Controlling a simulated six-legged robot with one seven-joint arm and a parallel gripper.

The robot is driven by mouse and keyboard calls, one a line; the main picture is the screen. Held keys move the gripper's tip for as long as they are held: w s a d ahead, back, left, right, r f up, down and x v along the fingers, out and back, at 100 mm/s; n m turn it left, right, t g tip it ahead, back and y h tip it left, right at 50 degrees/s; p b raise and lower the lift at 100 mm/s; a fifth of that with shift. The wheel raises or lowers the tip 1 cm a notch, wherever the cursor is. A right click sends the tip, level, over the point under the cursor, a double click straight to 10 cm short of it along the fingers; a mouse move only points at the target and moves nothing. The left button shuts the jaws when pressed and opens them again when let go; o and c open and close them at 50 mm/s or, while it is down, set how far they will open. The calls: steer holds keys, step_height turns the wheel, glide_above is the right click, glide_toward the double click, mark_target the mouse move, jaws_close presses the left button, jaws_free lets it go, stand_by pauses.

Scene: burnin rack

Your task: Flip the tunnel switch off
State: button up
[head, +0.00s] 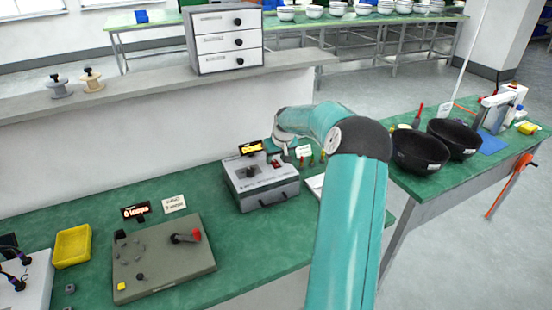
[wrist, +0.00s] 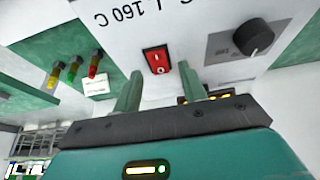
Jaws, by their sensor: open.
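The tunnel switch is a red rocker (wrist: 157,60) with white marks, set in the light top panel of a grey box (head: 265,193). In the head view the red switch (head: 276,164) shows small, close to my arm's end. My gripper (wrist: 160,70) is open, with its two green fingers apart on either side of the switch in the picture. Nothing is between the fingers. I cannot tell whether the fingertips touch the panel, nor which way the rocker is tipped.
A black knob (wrist: 259,38) sits right of the switch in the wrist view. Red, green and yellow-tipped items (wrist: 75,70) stand left. A grey-green panel with a red-ended lever (head: 165,258) and a yellow tray (head: 72,246) share the green bench. Black bowls (head: 420,152) stand right.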

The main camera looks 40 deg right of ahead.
steer(key=shift+w+f, duration=0.15)
steer(key=shift+f, duration=0.15)
jaws_close()
steer(key=shift+w+d+g+y, duration=0.1)
steer(key=shift+w+g+y, duration=0.2)
steer(key=shift+g, duration=0.6)
steer(key=shift+d+g, duration=0.1)
steer(key=shift+g, duration=0.4)
jaws_free()
